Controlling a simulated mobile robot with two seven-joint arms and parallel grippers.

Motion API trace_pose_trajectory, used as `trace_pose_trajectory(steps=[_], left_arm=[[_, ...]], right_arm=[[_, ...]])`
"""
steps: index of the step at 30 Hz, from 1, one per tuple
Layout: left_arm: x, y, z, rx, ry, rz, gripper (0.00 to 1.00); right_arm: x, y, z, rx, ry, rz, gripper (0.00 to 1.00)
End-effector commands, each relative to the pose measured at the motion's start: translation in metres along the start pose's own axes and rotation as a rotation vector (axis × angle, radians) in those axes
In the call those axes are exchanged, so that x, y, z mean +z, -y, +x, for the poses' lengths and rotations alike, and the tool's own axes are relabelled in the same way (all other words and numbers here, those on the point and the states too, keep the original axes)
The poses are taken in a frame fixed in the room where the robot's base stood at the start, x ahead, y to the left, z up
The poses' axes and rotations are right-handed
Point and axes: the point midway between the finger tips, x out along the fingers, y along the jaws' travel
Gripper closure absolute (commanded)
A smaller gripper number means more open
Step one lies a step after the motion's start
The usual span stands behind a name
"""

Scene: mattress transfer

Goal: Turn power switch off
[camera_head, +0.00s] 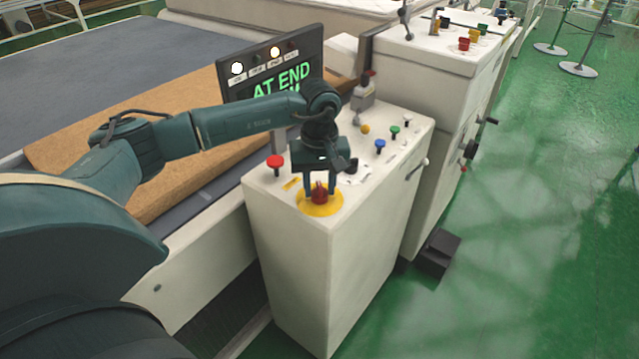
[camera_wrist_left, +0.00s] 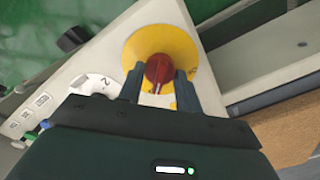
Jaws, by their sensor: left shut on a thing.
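The power switch, a red rotary knob (camera_head: 319,193) on a round yellow plate (camera_head: 310,209), sits at the near corner of the white control cabinet's top (camera_head: 268,203). In the left wrist view the red knob (camera_wrist_left: 159,69) lies between my fingers, with the yellow plate (camera_wrist_left: 178,42) around it. My left gripper (camera_head: 320,191) reaches down from above and is shut on the knob. The knob's pale pointer line faces the gripper body in the wrist view. My right gripper is not in view.
A red mushroom button (camera_head: 275,162) stands left of the switch; blue (camera_head: 379,144) and green (camera_head: 395,131) buttons stand behind it. A display (camera_head: 275,75) reads "AT END". A brown mattress (camera_head: 180,170) lies left. A second cabinet (camera_head: 425,85) stands behind.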

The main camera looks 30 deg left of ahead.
Motion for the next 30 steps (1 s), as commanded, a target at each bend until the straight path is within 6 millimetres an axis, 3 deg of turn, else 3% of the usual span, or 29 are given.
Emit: trace_pose_trajectory(steps=[11, 30], left_arm=[[0.0, 0.0, 0.001, 0.0, -0.001, -0.156, 0.88], [0.0, 0.0, 0.001, 0.001, 0.0, -0.75, 0.88]], right_arm=[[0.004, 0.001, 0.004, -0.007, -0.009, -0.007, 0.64], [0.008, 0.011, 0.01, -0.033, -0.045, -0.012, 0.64]])
